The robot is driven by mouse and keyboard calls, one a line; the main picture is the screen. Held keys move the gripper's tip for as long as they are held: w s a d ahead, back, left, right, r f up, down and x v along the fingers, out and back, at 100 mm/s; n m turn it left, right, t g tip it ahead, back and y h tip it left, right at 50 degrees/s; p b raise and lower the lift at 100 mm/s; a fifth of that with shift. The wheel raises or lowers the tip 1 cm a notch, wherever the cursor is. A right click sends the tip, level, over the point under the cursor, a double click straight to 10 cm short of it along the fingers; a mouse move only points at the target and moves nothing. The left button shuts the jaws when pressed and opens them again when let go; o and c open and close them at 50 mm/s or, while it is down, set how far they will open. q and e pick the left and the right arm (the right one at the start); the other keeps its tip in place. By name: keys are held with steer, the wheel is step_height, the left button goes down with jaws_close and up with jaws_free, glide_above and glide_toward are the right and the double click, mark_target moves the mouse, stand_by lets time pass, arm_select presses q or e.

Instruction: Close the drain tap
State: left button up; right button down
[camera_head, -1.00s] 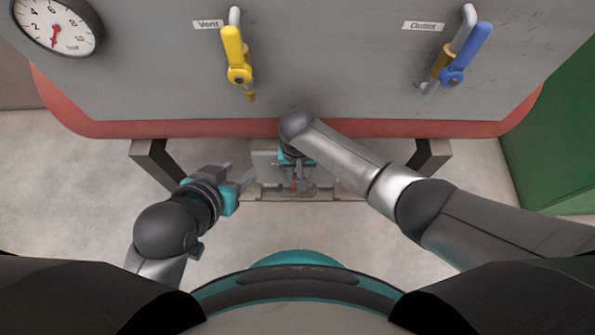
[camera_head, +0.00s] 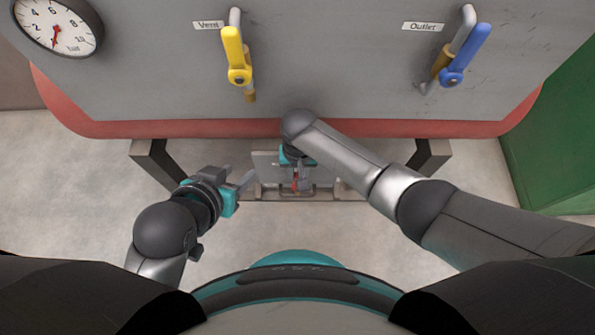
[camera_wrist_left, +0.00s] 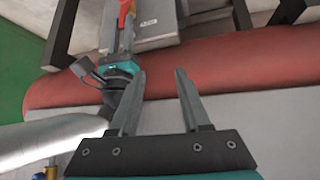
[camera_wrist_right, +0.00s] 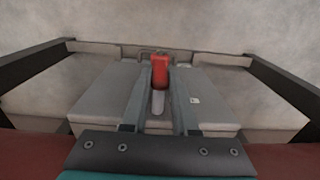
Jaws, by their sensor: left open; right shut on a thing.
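The drain tap's red lever (camera_wrist_right: 160,70) shows between the fingers of my right gripper (camera_wrist_right: 160,82) in the right wrist view, with a pale metal shank below the red part. My right gripper is shut on this lever. In the head view the red lever (camera_head: 295,184) is small, low under the tank, and partly hidden by my right gripper. It also shows at the top of the left wrist view (camera_wrist_left: 126,10). My left gripper (camera_head: 238,174) is open and empty, to the left of the tap and apart from it.
The grey tank (camera_head: 330,70) with its red lower edge (camera_head: 200,128) hangs above both grippers. A yellow vent lever (camera_head: 233,50) and a blue outlet lever (camera_head: 468,52) are on it. Dark support legs stand either side. A green cabinet (camera_head: 555,140) is at right.

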steer(key=shift+d, duration=0.2)
arm_select(q)
steer(key=shift+s+a+r+g+y+p, duration=0.6)
steer(key=shift+s+a+g+y+p, duration=0.25)
steer(key=shift+s+a+g, duration=0.95)
steer(key=w+d+f+t+h+b, duration=0.1)
steer(key=w+d+t+h+b, duration=0.1)
steer(key=w+d+t, duration=0.2)
steer(key=shift+w+d+t+b, duration=0.3)
steer(key=shift+w+d+t, duration=0.1)
steer(key=shift+d+t, duration=0.2)
arm_select(e)
steer(key=shift+d+f+y, duration=0.3)
steer(key=shift+d+y, duration=0.45)
steer(key=shift+y, duration=0.4)
steer(key=shift+d+f+y, duration=0.25)
steer(key=shift+d+y, duration=0.55)
steer(key=shift+y, duration=0.4)
steer(key=shift+d+f+y, duration=0.3)
steer(key=shift+d+y, duration=0.45)
steer(key=shift+y, duration=0.4)
arm_select(q)
steer(key=shift+h, duration=0.25)
arm_select(e)
steer(key=c, duration=0.7)
jaws_free()
